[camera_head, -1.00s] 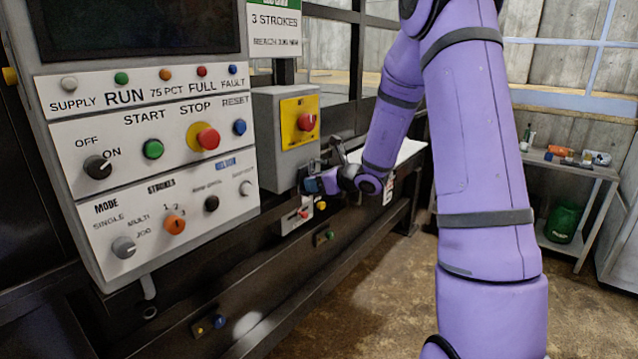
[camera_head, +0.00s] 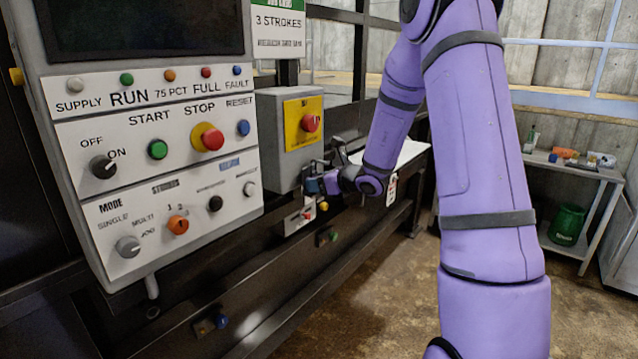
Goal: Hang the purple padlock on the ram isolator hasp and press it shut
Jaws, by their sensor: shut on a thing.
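The ram isolator is a grey box (camera_head: 273,140) with a red knob (camera_head: 310,123) on a yellow plate (camera_head: 303,138), right of the control panel. My gripper (camera_head: 318,184) is at the lower right edge of this box, seen small and from behind. It is shut on a small dark blue-purple piece (camera_head: 312,186), which seems to be the purple padlock. The padlock's shackle cannot be made out. The hasp is not clear among the small metal parts there, so I cannot tell whether the shackle is through it.
The control panel (camera_head: 150,150) with knobs and buttons stands at left. A dark rail (camera_head: 290,270) runs below. A shelf (camera_head: 570,167) with a green bin (camera_head: 566,224) is at right.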

